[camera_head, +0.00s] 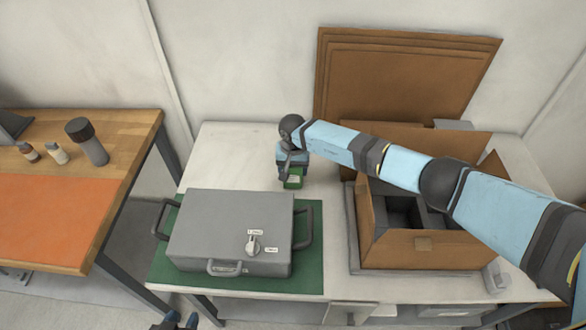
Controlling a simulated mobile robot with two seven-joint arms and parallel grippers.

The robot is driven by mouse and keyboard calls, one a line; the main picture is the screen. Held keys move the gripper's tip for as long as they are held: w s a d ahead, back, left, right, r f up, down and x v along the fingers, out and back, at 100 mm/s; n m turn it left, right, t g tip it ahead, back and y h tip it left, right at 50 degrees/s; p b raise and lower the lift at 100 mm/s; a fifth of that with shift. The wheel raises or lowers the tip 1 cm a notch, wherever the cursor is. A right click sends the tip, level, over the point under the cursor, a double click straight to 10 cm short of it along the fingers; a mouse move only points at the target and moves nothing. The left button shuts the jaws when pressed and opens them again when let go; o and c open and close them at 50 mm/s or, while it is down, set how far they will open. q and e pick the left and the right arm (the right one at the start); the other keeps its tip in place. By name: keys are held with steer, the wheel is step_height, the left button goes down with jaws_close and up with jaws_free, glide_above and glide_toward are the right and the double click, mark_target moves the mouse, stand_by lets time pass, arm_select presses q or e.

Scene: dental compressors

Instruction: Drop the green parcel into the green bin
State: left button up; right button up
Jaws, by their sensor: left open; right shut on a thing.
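A small green parcel (294,182) with a pale label on top is at the back of the white table, left of the cardboard box. My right gripper (291,172) reaches across from the right and is shut on the parcel from above. Whether the parcel touches the table is hard to tell. My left gripper (181,319) shows only as two blue-and-dark tips at the bottom edge, apart and empty. I see no green bin in this view.
A grey case (215,225) with handles and a knob lies on a green mat (190,280). An open cardboard box (400,252) with dark compartments stands right, partly behind my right arm. Brown boards (400,75) lean on the wall. A wooden bench (120,135) holds small bottles.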

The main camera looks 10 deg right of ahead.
steer(key=shift+f, duration=0.45)
steer(key=shift+f, duration=0.1)
steer(key=shift+f+b, duration=0.1)
steer(key=shift+b, duration=0.2)
steer(key=o, duration=1)
